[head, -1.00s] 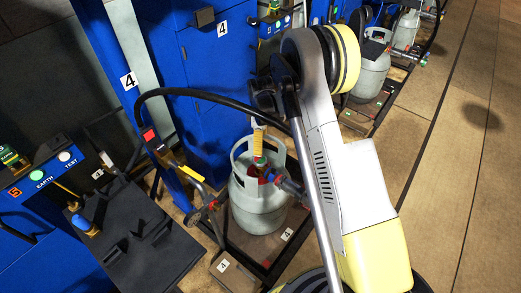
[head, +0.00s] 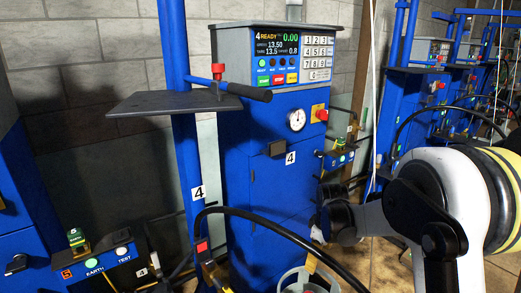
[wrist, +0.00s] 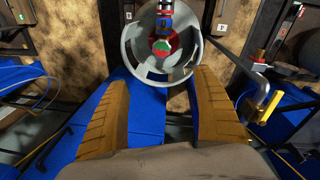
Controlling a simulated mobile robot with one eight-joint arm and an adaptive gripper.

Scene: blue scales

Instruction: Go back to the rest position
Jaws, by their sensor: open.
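My gripper (wrist: 165,105) shows in the wrist view with its two tan fingers spread apart and nothing between them. Beyond the fingertips, the grey gas cylinder (wrist: 130,50) is seen from above, with its round collar and a valve of red, green and blue parts. The cylinder's collar (head: 300,280) also shows at the bottom edge of the head view, mostly cut off. My arm fills the right side of the head view; the gripper itself is not seen there.
A blue filling station (head: 255,190) with a lit display (head: 278,45) stands in the middle. A dark shelf (head: 172,103) and a black hose (head: 260,225) are near it. A blue earth-test box (head: 95,265) is at lower left. More blue stations (head: 415,85) line the right.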

